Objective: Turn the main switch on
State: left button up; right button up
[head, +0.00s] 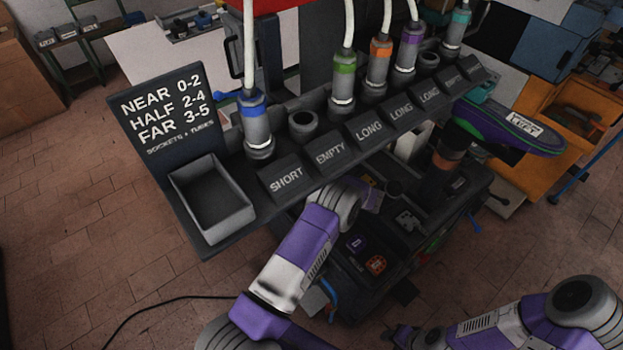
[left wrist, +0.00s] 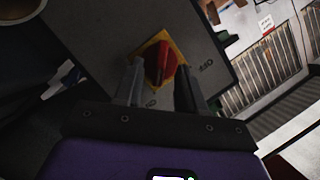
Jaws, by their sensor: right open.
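The main switch (left wrist: 161,60) is a red rotary knob on a yellow plate, on the face of a grey box (left wrist: 118,35), in the left wrist view. Its handle points roughly up and down in that picture. My left gripper (left wrist: 160,70) is open, with its fingers apart on either side of the knob; I cannot tell whether they touch it. Small markings beside the plate are hard to read. In the head view the left arm reaches under the labelled rack, which hides its gripper and the switch. My right gripper (head: 403,336) is open and empty at the bottom edge.
The dark rack (head: 345,150) holds several coloured-ring sockets with white hoses and an empty tray (head: 212,200). A sign (head: 165,110) stands at its left. The dark machine (head: 370,255) is below. An orange cabinet (head: 570,110) stands right. The floor at left is clear apart from a cable.

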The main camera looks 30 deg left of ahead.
pick_arm(q)
jog(key=v, duration=0.6)
dwell(0.4)
